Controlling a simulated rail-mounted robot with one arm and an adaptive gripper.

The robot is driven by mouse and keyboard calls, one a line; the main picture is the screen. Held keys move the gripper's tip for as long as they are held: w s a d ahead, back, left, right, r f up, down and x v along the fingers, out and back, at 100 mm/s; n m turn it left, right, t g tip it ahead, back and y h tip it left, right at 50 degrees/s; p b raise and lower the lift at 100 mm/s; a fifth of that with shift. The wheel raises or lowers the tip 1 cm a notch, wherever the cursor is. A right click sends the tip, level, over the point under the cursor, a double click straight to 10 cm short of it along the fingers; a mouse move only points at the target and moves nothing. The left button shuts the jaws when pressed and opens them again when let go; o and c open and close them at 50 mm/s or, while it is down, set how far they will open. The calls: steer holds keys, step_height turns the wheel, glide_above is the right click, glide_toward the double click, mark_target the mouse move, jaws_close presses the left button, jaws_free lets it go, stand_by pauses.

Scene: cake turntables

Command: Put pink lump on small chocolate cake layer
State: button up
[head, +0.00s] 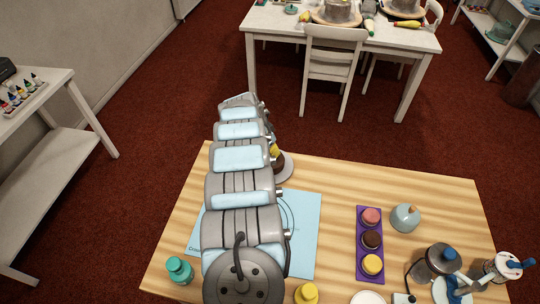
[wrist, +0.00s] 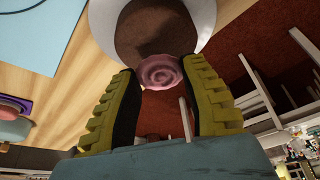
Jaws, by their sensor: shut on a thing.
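My gripper (wrist: 160,80) is shut on the pink lump (wrist: 160,70), a swirled round piece between its yellow fingertips. A brown chocolate cake layer (wrist: 150,35) on a white round stand (wrist: 208,18) shows just beyond the lump in the wrist view. The lump overlaps the layer's edge there; I cannot tell whether they touch. In the head view my arm hides most of this; only a yellow finger (head: 275,150) and the stand's edge (head: 287,167) show near the table's far edge.
A purple tray (head: 360,252) holds pink, brown and yellow round pieces. A pale blue pot (head: 405,218), a teal bottle (head: 179,270) and a yellow bottle (head: 306,293) stand around. A blue mat (head: 304,235) lies under my arm.

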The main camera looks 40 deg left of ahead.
steer(key=shift+w+f, duration=0.25)
steer(key=shift+f, duration=0.25)
step_height(320, 180, down, 2)
steer(key=shift+s+f+b, duration=0.1)
steer(key=shift+b, duration=0.25)
steer(key=shift+f, duration=0.1)
steer(key=shift+f, duration=0.2)
steer(key=o, duration=0.9)
steer(key=shift+r, duration=0.1)
steer(key=shift+p+v, duration=0.6)
steer(key=shift+v, duration=0.9)
steer(key=shift+p+v, duration=0.7)
steer(key=shift+v, duration=3.8)
